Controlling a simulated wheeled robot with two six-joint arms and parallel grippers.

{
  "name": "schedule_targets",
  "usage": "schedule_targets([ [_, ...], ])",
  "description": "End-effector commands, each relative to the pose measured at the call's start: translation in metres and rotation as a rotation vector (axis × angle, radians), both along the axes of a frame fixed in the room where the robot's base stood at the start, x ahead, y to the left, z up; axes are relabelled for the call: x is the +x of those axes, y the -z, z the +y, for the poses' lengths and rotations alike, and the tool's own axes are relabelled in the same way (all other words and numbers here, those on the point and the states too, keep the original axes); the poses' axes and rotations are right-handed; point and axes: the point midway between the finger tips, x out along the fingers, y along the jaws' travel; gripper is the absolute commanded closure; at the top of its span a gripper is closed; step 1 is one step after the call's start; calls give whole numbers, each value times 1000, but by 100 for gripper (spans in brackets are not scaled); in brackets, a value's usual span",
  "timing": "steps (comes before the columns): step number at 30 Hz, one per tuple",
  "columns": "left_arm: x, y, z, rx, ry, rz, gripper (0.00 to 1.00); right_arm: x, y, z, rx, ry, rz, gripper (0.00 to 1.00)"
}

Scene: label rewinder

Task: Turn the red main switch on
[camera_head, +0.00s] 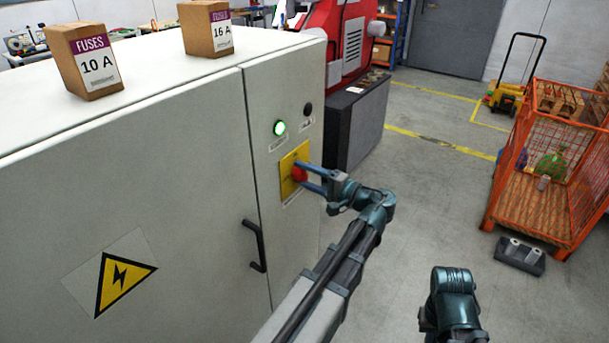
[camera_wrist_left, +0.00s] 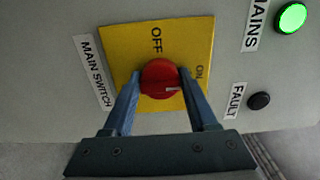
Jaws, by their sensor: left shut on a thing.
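The red main switch (camera_head: 299,174) is a round knob on a yellow plate (camera_head: 287,171) on the grey cabinet's narrow right door. In the left wrist view, the knob (camera_wrist_left: 160,79) sits between the blue fingers of my left gripper (camera_wrist_left: 161,82), which is shut on it. A white mark on the knob points to the right in that view, roughly to the side of the ON label (camera_wrist_left: 200,72). The OFF label (camera_wrist_left: 156,40) is above the knob. A part of my right arm shows at the lower right of the head view, without its fingers.
The green mains lamp (camera_head: 280,128) is lit; the fault lamp (camera_head: 307,109) is dark. A black door handle (camera_head: 255,246) sticks out below left of the switch. Two fuse boxes (camera_head: 86,62) (camera_head: 206,29) stand on the cabinet.

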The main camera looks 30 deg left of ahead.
Motion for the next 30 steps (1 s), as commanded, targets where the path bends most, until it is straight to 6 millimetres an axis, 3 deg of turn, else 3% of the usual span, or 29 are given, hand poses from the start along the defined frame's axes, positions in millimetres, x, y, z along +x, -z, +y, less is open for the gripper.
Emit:
schedule_targets([
  [16,0,0,0,0,1,24,97,0,0,0,0,0,0,100],
  [17,0,0,0,0,1,24,40,0,0,0,0,0,0,100],
  [18,0,0,0,0,1,24,33,0,0,0,0,0,0,100],
  [22,0,0,0,1,1,23,12,0,0,0,0,0,0,100],
  [30,0,0,-1,1,1,22,12,0,0,0,0,0,0,100],
])
